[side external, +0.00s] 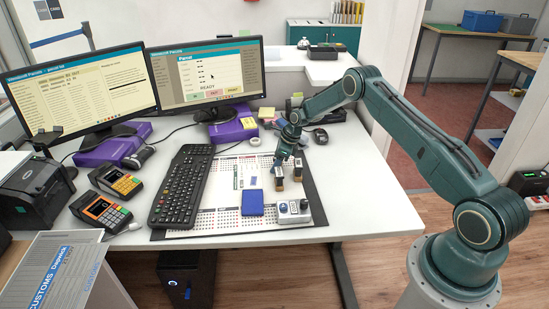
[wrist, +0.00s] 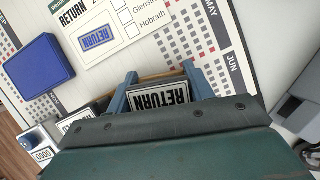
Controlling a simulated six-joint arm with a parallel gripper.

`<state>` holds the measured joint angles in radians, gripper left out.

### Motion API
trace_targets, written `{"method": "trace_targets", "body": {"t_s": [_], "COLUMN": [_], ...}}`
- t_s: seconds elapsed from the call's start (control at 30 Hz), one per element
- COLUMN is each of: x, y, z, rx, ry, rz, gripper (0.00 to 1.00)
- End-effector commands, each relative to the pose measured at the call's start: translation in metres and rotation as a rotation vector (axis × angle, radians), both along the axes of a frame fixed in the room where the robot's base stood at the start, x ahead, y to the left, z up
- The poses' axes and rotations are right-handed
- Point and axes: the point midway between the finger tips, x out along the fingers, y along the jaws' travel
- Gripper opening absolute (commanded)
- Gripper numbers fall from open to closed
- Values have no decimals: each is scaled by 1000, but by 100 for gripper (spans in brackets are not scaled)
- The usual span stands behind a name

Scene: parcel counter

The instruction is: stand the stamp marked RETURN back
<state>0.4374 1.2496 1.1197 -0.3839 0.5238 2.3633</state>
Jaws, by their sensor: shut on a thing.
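The stamp marked RETURN (wrist: 160,97) is between the two blue fingers of my gripper (wrist: 162,88) in the wrist view, its label facing the camera. My gripper is shut on it. In the side view my gripper (side external: 280,163) is low over the desk mat, with the held stamp (side external: 279,175) under it, close to the mat; I cannot tell whether it touches. A second stamp (side external: 298,170) is just to its right. It shows partly in the wrist view (wrist: 76,121), mostly hidden by my gripper.
A card (wrist: 122,27) with a blue RETURN imprint lies on the calendar mat (side external: 190,222). The blue ink pad (side external: 253,203) and a grey device with knobs (side external: 292,212) are near the front edge. A keyboard (side external: 181,187) lies left.

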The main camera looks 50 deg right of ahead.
Motion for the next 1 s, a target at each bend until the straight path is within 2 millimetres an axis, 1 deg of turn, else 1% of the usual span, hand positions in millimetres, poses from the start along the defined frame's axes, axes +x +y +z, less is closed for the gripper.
{"method": "trace_targets", "body": {"t_s": [0.8, 0.83, 0.93, 1.0], "x": [0, 0, 0, 0], "y": [0, 0, 0, 0], "z": [-2, -2, -2, -2], "rx": [0, 0, 0, 0], "ry": [0, 0, 0, 0], "rz": [0, 0, 0, 0], "gripper": [0, 58, 77, 77]}}
